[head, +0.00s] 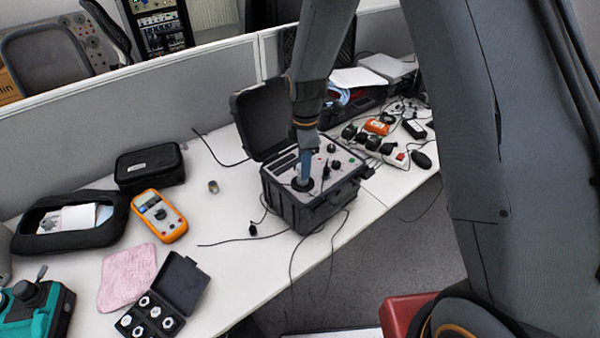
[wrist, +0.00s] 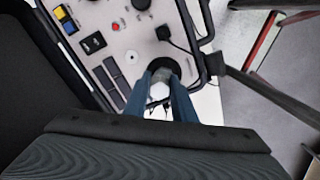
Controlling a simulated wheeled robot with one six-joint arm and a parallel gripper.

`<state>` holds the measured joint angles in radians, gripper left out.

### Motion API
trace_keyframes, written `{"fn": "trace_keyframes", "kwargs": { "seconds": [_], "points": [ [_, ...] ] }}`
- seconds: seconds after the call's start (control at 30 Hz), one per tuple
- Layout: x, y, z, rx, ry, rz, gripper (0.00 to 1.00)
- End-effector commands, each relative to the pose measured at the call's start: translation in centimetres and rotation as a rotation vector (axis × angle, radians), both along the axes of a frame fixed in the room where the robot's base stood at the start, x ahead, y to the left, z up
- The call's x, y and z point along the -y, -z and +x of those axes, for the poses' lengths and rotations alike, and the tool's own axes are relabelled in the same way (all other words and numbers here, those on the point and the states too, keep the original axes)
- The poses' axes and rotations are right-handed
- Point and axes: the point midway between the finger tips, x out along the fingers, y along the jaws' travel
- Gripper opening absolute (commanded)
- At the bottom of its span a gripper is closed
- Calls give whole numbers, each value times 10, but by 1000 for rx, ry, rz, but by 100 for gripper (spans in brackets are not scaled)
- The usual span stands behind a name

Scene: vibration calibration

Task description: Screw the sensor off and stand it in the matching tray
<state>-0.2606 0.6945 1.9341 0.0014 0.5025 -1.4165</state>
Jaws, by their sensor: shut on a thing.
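The calibrator, a dark case with a grey panel and open lid (head: 345,189), stands on the white table; its panel also fills the top of the wrist view (wrist: 122,50). My gripper (head: 303,182) points down at the black round mount on the panel. In the wrist view its blue fingers (wrist: 160,82) are shut on the sensor, a small grey piece (wrist: 160,74) over the mount (wrist: 172,64). The fingers hide most of the sensor; I cannot tell if it still touches the mount. An open black tray box (head: 186,284) with several white hexagonal places lies at the front left.
A small metal cylinder (head: 213,187) stands left of the calibrator. An orange multimeter (head: 159,216), black pouch (head: 150,167) and pink cloth (head: 127,275) lie further left. Cables (head: 235,243) trail in front. A power strip with plugs (head: 395,156) lies right. Table between calibrator and multimeter is mostly clear.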

Motion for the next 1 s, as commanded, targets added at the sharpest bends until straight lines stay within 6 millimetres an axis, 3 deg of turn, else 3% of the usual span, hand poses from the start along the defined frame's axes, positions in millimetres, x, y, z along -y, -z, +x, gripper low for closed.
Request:
{"fn": "trace_keyframes", "kwargs": {
  "seconds": [0.2,1.0],
  "points": [
    [1,1,-1,-6,-179,-2,0],
    [1,1,-2,-9,-299,-4,0]
  ]
}}
